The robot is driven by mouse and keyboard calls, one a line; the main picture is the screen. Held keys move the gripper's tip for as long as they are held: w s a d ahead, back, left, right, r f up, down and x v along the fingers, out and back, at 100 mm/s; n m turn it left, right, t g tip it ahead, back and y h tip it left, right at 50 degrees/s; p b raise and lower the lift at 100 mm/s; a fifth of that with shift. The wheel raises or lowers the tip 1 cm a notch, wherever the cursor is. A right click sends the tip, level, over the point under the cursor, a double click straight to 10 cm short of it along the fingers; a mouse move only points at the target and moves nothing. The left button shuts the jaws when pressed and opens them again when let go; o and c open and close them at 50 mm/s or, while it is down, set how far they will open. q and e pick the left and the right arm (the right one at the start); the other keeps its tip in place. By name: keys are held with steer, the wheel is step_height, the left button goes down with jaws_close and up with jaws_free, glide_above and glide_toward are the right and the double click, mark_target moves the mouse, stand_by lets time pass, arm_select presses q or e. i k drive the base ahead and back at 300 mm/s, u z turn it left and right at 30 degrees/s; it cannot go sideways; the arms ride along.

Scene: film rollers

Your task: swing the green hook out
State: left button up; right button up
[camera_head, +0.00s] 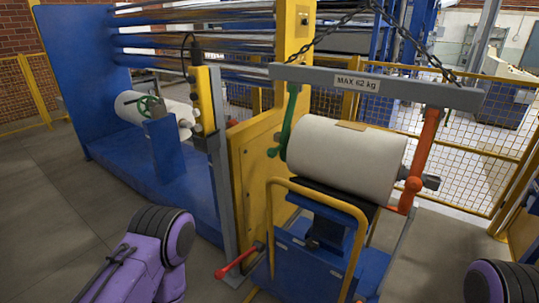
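The green hook (289,118) hangs from the left end of a grey lifting beam (400,88) marked "MAX 62 kg". Its lower end is at the left end of a large white roll (345,160); I cannot tell whether they touch. An orange hook (424,150) hangs from the beam's right end, by the roll's right shaft end. Parts of my purple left arm (150,255) show at the bottom left, and a part of my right arm (500,284) at the bottom right. Neither gripper is in view.
The roll lies above a blue cart (318,262) with a yellow tubular handle (322,190). A blue machine holds another white roll (128,107). Chains rise from the beam. Mesh fencing stands behind; floor at left is clear.

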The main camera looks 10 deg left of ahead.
mark_target(272, 153)
steer(key=k, duration=0.5)
steer(key=z, duration=0.55)
steer(key=i, duration=1.45)
steer(key=u, duration=0.5)
